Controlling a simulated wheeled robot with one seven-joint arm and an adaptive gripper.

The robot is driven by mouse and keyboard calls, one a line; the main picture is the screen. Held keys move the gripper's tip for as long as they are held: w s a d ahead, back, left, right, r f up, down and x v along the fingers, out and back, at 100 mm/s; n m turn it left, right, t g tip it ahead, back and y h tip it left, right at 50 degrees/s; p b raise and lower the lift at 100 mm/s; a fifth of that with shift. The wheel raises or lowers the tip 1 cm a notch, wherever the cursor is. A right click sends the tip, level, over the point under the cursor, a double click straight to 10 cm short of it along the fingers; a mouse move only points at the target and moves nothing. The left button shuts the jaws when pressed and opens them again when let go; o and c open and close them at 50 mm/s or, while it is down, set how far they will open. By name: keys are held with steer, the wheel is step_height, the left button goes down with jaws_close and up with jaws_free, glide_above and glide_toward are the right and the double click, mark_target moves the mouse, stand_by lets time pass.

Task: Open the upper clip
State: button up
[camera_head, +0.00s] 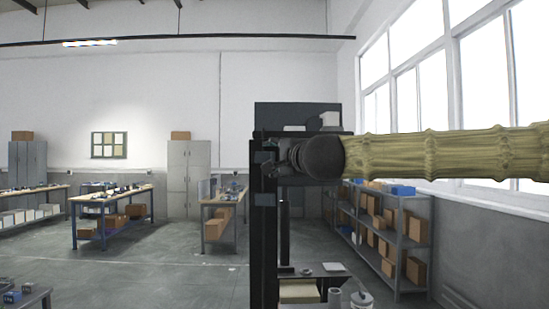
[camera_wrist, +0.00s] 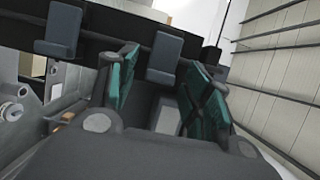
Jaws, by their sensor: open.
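A black upright post (camera_head: 263,250) carries two small grey clips on its face, an upper clip (camera_head: 262,157) and a lower clip (camera_head: 264,199). My gripper (camera_head: 277,166) reaches in from the right at about the upper clip's height. In the wrist view my gripper (camera_wrist: 160,66) is open, with a green-padded finger on each side. One grey clip (camera_wrist: 165,52) shows between and just beyond the fingertips; it appears to be the upper one. The other clip (camera_wrist: 60,28) is left of the fingers. Contact with the clip cannot be told.
My sleeved arm crosses the right of the head view. A grey shelf with boxes (camera_head: 400,240) stands behind it at right. Workbenches (camera_head: 110,197) and a cabinet (camera_head: 189,180) stand further back. Open floor (camera_head: 180,270) lies to the left of the post.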

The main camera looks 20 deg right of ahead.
steer(key=c, duration=1)
